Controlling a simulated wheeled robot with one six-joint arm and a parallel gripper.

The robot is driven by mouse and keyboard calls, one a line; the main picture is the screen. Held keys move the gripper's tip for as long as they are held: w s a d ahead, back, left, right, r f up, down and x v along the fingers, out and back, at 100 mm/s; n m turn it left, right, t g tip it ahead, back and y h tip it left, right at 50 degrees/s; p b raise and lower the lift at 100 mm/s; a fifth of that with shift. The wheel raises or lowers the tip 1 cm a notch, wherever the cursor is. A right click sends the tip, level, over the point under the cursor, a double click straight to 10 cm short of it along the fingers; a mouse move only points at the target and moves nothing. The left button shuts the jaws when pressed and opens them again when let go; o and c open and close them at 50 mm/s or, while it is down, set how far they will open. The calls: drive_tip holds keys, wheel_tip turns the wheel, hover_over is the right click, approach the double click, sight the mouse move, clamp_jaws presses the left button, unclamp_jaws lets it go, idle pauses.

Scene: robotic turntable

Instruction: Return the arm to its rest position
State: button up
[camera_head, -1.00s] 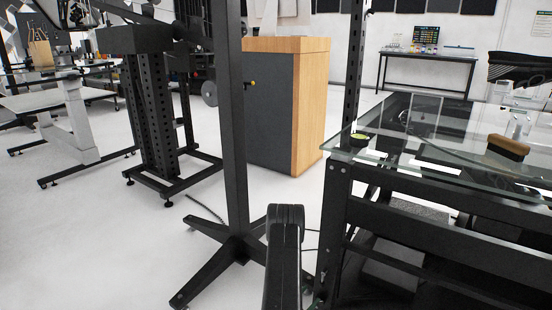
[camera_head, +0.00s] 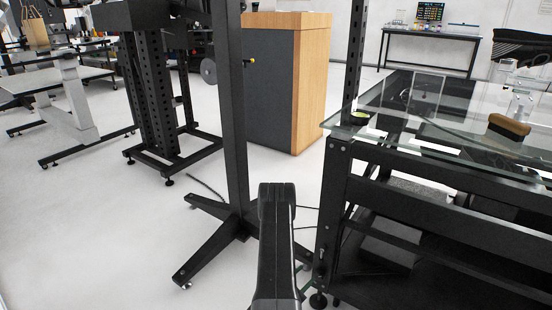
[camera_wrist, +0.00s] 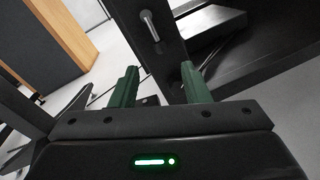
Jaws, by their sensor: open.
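My gripper (camera_wrist: 160,85) shows in the wrist view with its two green fingers apart and nothing between them. Beyond the fingers are the dark frame of a table and pale floor. In the head view a black link of my arm (camera_head: 276,245) rises at the bottom middle, in front of the floor and the stand's foot.
A black stand (camera_head: 232,120) with splayed feet is close ahead. A wood-and-grey cabinet (camera_head: 310,85) stands behind. Open floor (camera_head: 90,220) lies left.

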sight(320, 261)
drive_tip(key=b+x, duration=0.1)
drive_tip(key=x, duration=0.7)
drive_tip(key=shift+w+d+b, duration=0.1)
drive_tip(key=shift+d+b, duration=0.2)
drive_tip(key=shift+d, duration=0.05)
drive_tip(key=shift+s+d+n+p, duration=0.1)
drive_tip(key=shift+d+n+p, duration=0.1)
drive_tip(key=shift+n, duration=0.45)
drive_tip(key=shift+s+d+n+p, duration=0.1)
drive_tip(key=shift+s+n+p, duration=0.05)
drive_tip(key=shift+n, duration=0.5)
drive_tip(key=shift+h, duration=0.3)
drive_tip(key=shift+s, duration=0.1)
